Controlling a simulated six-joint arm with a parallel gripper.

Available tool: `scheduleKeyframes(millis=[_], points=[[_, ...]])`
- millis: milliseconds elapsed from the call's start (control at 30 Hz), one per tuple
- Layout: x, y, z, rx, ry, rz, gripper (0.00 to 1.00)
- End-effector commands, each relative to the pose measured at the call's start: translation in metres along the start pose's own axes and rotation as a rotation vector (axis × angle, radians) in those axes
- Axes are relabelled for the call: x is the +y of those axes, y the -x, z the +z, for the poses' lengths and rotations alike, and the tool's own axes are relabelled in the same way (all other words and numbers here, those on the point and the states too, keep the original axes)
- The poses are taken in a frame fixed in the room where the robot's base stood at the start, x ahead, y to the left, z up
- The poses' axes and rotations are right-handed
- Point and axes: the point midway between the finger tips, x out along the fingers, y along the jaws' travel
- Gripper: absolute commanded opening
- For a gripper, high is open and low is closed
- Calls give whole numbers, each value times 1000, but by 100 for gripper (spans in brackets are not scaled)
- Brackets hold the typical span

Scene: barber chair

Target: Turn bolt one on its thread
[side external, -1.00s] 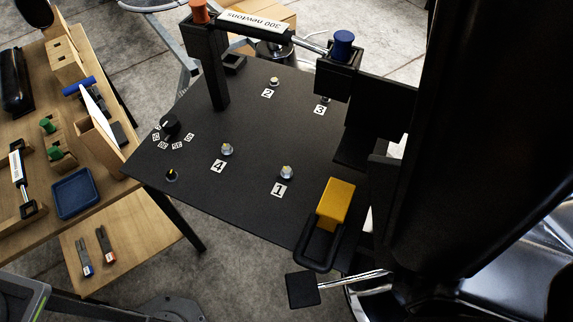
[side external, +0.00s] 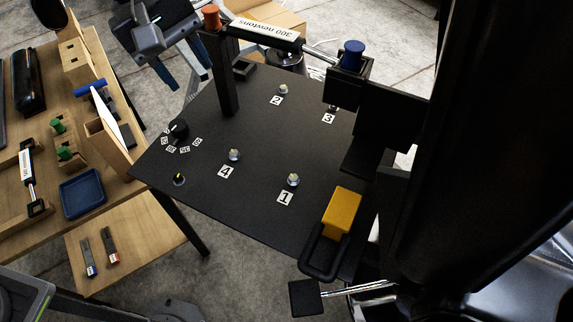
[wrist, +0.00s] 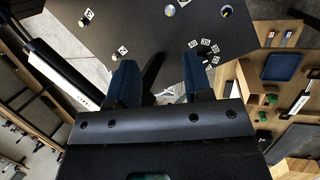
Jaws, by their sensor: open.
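Bolt one (side external: 293,180) is a silver hex-headed bolt with a pale top. It stands on the black plate (side external: 230,185) beside the label marked 1 (side external: 285,198). My gripper (side external: 185,80) is at the top left of the side view, beyond the plate's far left edge and well away from bolt one. Its two blue fingers are apart with nothing between them. In the wrist view my gripper (wrist: 162,78) is open, with the plate (wrist: 130,20) beyond the fingertips. I cannot make out bolt one in the wrist view.
Bolts four (side external: 235,154) and two (side external: 283,89) stand on the plate. A dark post (side external: 228,80) carries a cylinder labelled 300 newtons (side external: 265,34) over its far side. A yellow block (side external: 341,212) is at the near right. A wooden bench (side external: 110,165) stands left.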

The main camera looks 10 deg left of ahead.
Motion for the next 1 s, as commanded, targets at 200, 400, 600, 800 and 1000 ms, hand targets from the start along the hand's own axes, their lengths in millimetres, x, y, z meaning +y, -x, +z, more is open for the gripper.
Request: scheduleKeyframes(millis=[200, 400, 600, 800, 1000], points=[[51, -73, 34, -110, 203, -96, 46], [65, -103, 50, -143, 291, -140, 46], [64, -122, 54, -145, 301, -147, 46], [58, -159, 60, -145, 300, -147, 46], [54, -199, 66, -143, 299, -146, 46]])
